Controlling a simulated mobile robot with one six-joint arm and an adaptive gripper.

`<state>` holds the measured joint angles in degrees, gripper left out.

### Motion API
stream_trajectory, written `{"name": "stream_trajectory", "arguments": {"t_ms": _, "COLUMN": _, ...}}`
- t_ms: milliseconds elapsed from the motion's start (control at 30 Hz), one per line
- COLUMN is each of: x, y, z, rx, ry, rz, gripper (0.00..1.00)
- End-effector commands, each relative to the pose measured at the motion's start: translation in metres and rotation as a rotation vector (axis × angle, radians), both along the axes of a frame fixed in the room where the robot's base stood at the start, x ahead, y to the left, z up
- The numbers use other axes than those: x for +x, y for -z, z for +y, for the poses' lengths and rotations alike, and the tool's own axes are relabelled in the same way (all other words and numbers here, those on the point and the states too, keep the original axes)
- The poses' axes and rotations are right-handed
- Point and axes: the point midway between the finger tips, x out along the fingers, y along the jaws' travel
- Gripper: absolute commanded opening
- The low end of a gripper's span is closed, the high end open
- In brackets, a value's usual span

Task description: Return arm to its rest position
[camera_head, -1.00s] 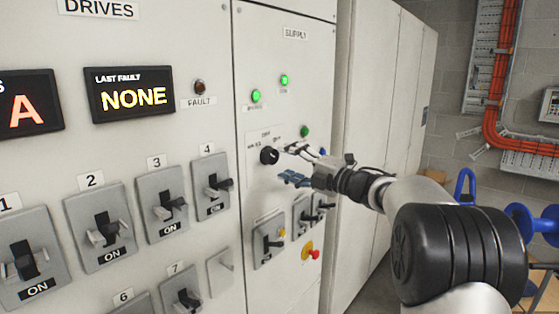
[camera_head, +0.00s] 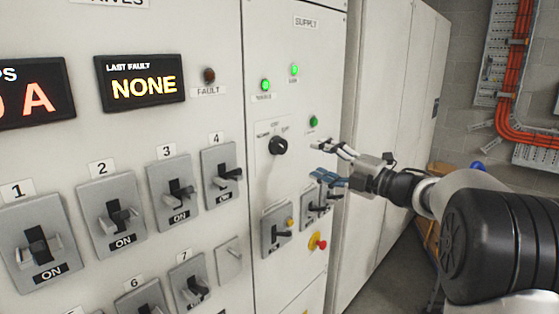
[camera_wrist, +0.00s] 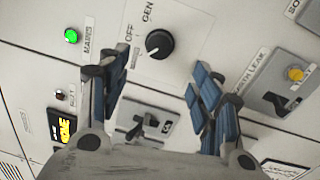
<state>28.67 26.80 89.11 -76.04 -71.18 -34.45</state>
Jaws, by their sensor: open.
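My gripper (camera_head: 330,163) is open and empty in front of the supply cabinet, its fingers toward the panel. In the head view it is right of the black rotary selector knob (camera_head: 278,145) and apart from it. In the wrist view the two fingers (camera_wrist: 165,92) are spread wide, with the knob (camera_wrist: 159,43) and a lever switch (camera_wrist: 143,121) showing between and beyond them. My arm reaches in from the lower right of the head view.
The supply panel (camera_head: 300,60) carries green lamps, levers and a red push button (camera_head: 319,244). Left is the drives panel with several lever switches marked ON and a display (camera_head: 141,82) reading NONE. Orange cables (camera_head: 515,60) run on the back wall. Grey floor is free at lower right.

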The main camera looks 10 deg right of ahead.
Motion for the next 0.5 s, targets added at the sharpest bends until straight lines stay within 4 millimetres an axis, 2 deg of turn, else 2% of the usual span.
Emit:
{"name": "stream_trajectory", "arguments": {"t_ms": 167, "x": 0.003, "y": -0.037, "z": 0.002, "rx": 0.098, "ry": 0.188, "rz": 0.050, "gripper": 0.59}}
{"name": "stream_trajectory", "arguments": {"t_ms": 267, "x": -0.009, "y": -0.057, "z": -0.005, "rx": 0.232, "ry": 0.383, "rz": 0.129, "gripper": 0.59}}
{"name": "stream_trajectory", "arguments": {"t_ms": 367, "x": -0.037, "y": -0.059, "z": -0.014, "rx": 0.402, "ry": 0.579, "rz": 0.244, "gripper": 0.59}}
{"name": "stream_trajectory", "arguments": {"t_ms": 467, "x": -0.081, "y": -0.040, "z": -0.020, "rx": 0.583, "ry": 0.759, "rz": 0.387, "gripper": 0.59}}
{"name": "stream_trajectory", "arguments": {"t_ms": 500, "x": -0.103, "y": -0.028, "z": -0.020, "rx": 0.655, "ry": 0.825, "rz": 0.453, "gripper": 0.59}}
